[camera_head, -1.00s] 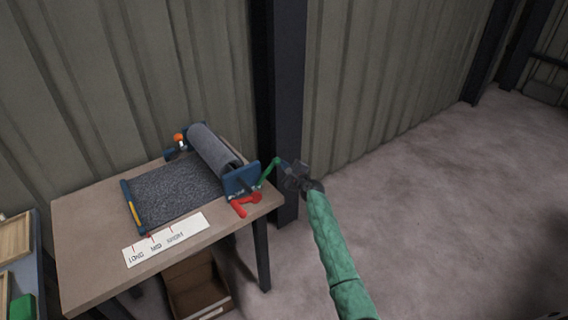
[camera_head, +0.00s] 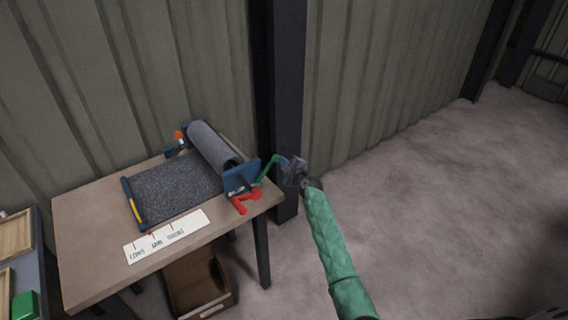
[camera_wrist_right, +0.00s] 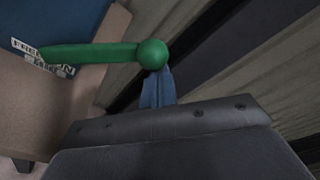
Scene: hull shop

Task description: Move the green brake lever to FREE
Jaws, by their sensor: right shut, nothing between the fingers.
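My right gripper (camera_head: 290,165) is shut and empty, right beside the knob. In the wrist view its blue fingertips (camera_wrist_right: 158,88) are just below the knob; I cannot tell whether they touch it. My left gripper is not in view.
A red crank handle (camera_head: 244,203) sits below the lever. A grey fabric roll (camera_head: 213,146) and a white scale strip (camera_head: 167,236) lie on the wooden bench (camera_head: 85,215). A dark post (camera_head: 287,100) stands behind my right gripper. The floor at right is clear.

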